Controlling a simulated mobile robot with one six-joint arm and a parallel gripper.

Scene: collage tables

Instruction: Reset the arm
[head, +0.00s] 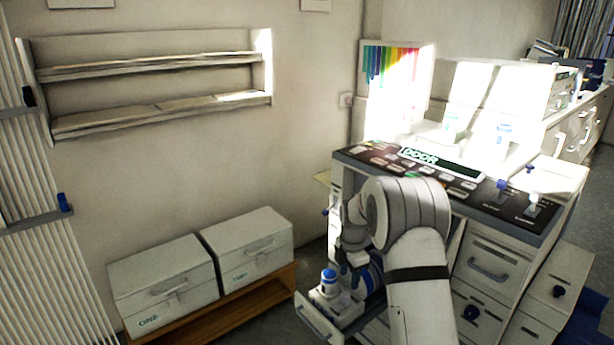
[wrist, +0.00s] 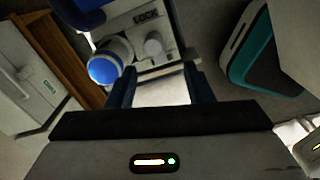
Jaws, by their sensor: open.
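My arm (head: 412,250) reaches down in front of the cabinet, bent at the elbow. My gripper (wrist: 160,88) is open, with its two dark fingers apart and nothing visibly held between them. In the head view, the gripper is mostly hidden behind my arm, close to a pulled-out drawer (head: 316,319). A white container with a blue cap (head: 328,278) stands in that drawer. In the wrist view the blue cap (wrist: 103,70) is just left of the left finger, and a panel marked LOCK (wrist: 146,16) lies beyond the fingertips.
The cabinet's dark control panel (head: 445,172) is above the drawer. Two white boxes (head: 165,284) (head: 248,244) sit on a low wooden bench (head: 240,315) at the left. A wall shelf (head: 155,115) hangs above them. Open space lies between shelf and cabinet.

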